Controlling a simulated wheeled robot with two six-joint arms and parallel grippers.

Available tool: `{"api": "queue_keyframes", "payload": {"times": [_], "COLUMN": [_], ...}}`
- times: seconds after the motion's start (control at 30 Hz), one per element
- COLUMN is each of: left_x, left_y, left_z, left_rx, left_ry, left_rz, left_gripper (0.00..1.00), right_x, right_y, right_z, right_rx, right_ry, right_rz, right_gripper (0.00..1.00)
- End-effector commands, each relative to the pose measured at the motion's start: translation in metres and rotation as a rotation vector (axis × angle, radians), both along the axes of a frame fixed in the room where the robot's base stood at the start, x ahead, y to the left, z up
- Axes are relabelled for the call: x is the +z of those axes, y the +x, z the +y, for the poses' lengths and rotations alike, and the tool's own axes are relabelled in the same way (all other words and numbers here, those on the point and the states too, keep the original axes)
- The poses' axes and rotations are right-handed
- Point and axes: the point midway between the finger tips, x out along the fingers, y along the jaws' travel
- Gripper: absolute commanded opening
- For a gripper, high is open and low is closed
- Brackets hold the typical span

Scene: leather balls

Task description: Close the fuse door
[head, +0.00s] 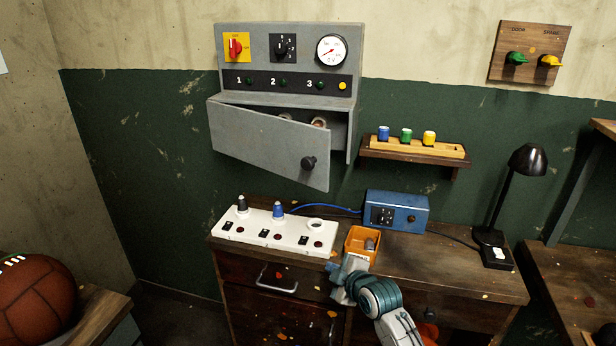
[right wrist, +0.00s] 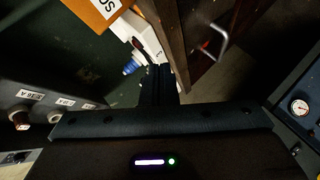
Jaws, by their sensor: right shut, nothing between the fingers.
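The grey fuse door (head: 262,146) hangs ajar on the lower part of the wall cabinet (head: 285,50). Its right edge, with a black knob (head: 308,163), stands out from the cabinet, leaving a dark gap along the top and right. Round fuse ends show faintly inside. My right gripper (head: 345,273) is low, over the bench's front edge by the orange bin, well below the door and not touching it. It is shut and empty. My left gripper is not in view.
The orange bin (head: 361,245), white fuse block (head: 275,232) and blue box (head: 396,211) stand on the bench (head: 460,270). A shelf (head: 415,148) with coloured fuses is right of the door. A black lamp (head: 528,160) stands farther right. The wall below the door is clear.

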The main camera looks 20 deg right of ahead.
Motion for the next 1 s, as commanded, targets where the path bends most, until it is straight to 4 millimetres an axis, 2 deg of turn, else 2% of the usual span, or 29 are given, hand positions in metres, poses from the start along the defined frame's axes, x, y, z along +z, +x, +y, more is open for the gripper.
{"api": "queue_keyframes", "payload": {"times": [0.03, 0.1, 0.2, 0.3, 0.33, 0.43, 0.57, 0.77, 1.0], "left_x": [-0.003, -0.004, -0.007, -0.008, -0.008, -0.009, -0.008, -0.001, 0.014], "left_y": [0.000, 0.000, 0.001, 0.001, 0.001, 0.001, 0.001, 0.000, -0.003], "left_z": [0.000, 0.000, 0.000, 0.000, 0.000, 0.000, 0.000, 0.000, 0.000], "left_rx": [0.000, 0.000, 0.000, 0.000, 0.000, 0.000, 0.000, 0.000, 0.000], "left_ry": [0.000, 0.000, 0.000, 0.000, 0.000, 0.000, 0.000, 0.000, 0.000], "left_rz": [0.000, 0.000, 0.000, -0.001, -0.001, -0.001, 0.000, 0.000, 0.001], "left_gripper": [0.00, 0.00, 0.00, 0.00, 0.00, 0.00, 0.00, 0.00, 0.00], "right_x": [0.051, 0.114, 0.188, 0.238, 0.248, 0.272, 0.281, 0.284, 0.285], "right_y": [-0.001, -0.011, -0.037, -0.065, -0.073, -0.091, -0.097, -0.078, -0.034], "right_z": [0.008, 0.021, 0.037, 0.050, 0.053, 0.061, 0.064, 0.072, 0.087], "right_rx": [0.050, 0.120, 0.204, 0.262, 0.274, 0.302, 0.314, 0.313, 0.314], "right_ry": [-0.055, -0.146, -0.277, -0.387, -0.413, -0.477, -0.507, -0.502, -0.502], "right_rz": [-0.087, -0.196, -0.337, -0.447, -0.473, -0.532, -0.556, -0.557, -0.554], "right_gripper": [0.00, 0.00, 0.00, 0.00, 0.00, 0.00, 0.00, 0.00, 0.00]}}
